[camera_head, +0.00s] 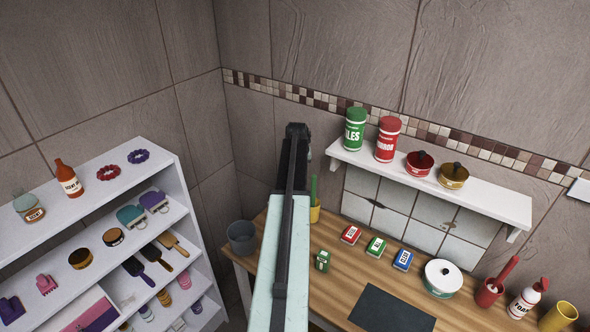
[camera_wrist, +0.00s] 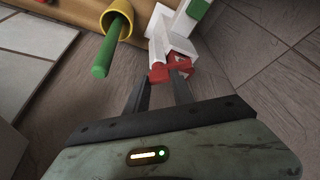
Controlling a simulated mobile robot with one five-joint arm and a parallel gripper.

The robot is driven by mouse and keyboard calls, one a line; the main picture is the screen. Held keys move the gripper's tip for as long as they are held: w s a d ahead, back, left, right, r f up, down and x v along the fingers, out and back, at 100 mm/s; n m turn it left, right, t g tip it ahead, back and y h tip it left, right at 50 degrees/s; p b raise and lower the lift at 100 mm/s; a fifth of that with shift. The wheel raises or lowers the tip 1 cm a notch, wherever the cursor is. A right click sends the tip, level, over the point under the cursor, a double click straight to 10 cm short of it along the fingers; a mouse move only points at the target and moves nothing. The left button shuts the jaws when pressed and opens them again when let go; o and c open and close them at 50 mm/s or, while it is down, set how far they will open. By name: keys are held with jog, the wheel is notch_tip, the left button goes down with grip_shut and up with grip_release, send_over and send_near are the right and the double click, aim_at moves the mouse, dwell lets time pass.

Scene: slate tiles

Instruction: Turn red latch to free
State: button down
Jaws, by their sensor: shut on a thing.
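The red latch (camera_wrist: 159,73) shows in the wrist view at the end of a white fitting (camera_wrist: 171,42) against the grey tiles. My gripper (camera_wrist: 163,78) is shut on the red latch, with one dark finger on each side of it. Part of the latch is hidden by the fingertips, and I cannot tell how far it is turned. A green part (camera_wrist: 197,9) sits on white beyond the fitting. In the head view my arm points up the middle, and the latch is hidden behind it.
A yellow cup (camera_wrist: 117,14) with a green stick (camera_wrist: 104,57) stands close beside my fingers. A wooden table (camera_head: 322,290) with small boxes lies below right. A wall shelf (camera_head: 480,197) with jars and pots is at right, and a white shelf unit (camera_head: 165,160) at left.

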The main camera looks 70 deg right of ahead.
jog(key=n, duration=0.2)
jog(key=n+t+y, duration=0.1)
jog(key=n, duration=0.2)
jog(key=shift+s+d+n+t, duration=0.15)
jog(key=shift+s+n+t, duration=0.05)
jog(key=shift+n+t, duration=0.1)
jog(key=n+y, duration=0.2)
jog(key=n, duration=0.2)
jog(key=shift+n+t, duration=0.3)
jog(key=shift+t, duration=0.1)
jog(key=c, duration=1.1)
grip_release()
